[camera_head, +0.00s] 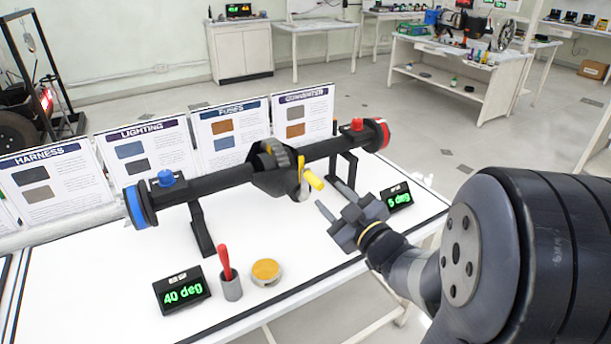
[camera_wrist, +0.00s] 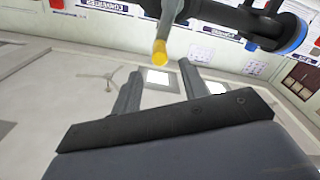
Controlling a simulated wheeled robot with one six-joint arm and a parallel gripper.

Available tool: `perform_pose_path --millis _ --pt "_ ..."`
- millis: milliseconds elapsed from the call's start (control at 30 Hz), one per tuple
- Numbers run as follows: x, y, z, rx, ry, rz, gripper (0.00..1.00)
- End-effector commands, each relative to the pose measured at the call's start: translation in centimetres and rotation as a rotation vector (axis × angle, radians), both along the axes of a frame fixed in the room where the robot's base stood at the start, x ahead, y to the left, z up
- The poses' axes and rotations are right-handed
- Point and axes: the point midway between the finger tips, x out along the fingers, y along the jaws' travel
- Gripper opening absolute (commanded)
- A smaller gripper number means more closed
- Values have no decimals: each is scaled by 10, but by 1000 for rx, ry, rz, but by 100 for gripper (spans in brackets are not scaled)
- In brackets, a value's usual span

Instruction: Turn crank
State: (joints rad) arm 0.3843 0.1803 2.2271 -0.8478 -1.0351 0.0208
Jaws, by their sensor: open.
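The crank has a yellow handle (camera_head: 313,180) on the front of the black axle's round central housing (camera_head: 277,172). The axle lies across two black stands on the white table, with a blue end on the left and a red end on the right. My gripper (camera_head: 334,199) is open and empty, just right of and below the yellow handle, apart from it. In the wrist view the yellow handle (camera_wrist: 160,54) shows beyond the two spread fingers (camera_wrist: 158,84), near the top centre.
A display reading "40 deg" (camera_head: 182,291), a grey cup (camera_head: 231,286) with a red-handled tool and a round yellow-topped tin (camera_head: 266,271) stand at the table's front. A display reading "5 deg" (camera_head: 397,197) stands right of my gripper. Upright information boards (camera_head: 147,150) line the back.

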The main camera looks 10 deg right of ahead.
Motion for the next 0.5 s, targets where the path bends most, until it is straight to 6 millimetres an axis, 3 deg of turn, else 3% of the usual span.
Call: perform_pose_path --millis 300,500 --pt "56 19 -1 1 4 2 41" --pt "83 28 -1 2 3 0 41"
